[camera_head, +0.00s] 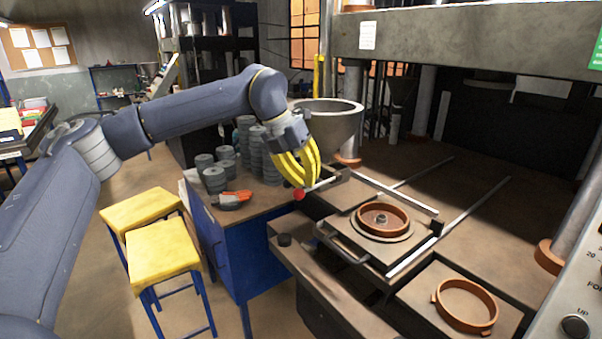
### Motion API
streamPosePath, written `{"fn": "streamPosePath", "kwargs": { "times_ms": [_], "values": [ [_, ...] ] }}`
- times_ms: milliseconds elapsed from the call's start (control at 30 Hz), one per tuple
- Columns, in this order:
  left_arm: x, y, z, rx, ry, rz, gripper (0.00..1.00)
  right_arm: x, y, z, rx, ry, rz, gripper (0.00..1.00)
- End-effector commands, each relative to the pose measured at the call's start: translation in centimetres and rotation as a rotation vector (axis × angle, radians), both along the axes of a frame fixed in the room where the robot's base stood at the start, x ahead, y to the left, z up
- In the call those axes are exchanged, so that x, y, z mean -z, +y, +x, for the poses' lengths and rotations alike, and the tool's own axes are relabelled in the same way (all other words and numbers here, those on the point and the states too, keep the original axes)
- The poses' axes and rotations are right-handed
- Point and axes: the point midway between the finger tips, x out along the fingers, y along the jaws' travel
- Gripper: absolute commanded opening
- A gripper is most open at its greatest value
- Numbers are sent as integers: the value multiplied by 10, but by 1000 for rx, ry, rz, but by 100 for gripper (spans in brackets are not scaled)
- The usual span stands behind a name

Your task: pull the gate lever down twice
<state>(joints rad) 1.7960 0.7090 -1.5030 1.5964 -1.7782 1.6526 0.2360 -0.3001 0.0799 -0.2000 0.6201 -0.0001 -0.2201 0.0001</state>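The gate lever (322,185) is a thin metal rod with a red ball knob (298,194) at its near left end. It sticks out, close to level, below the pale bowl-shaped hopper (333,125). My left gripper (302,181) has yellow fingers that point down at the lever just above and behind the red knob. The fingers look curled close together around the rod near the knob, but I cannot tell whether they touch it or how far they are shut. My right gripper is not in view.
A blue cabinet (232,257) carries stacks of grey discs (214,178) and an orange-handled tool (232,198). A sliding mould plate with an orange ring (383,217) sits on rails to the right. Another ring (466,303) lies nearer. Yellow stools (164,265) stand at left.

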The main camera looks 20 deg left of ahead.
Motion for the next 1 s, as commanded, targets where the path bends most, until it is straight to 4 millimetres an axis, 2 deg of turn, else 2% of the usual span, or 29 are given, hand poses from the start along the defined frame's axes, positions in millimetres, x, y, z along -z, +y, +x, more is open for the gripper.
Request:
{"fn": "streamPosePath", "kwargs": {
  "times_ms": [1000],
  "values": [
    [-48, -8, 11, 1, -1, 0, 0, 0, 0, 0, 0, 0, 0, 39]
  ]
}}
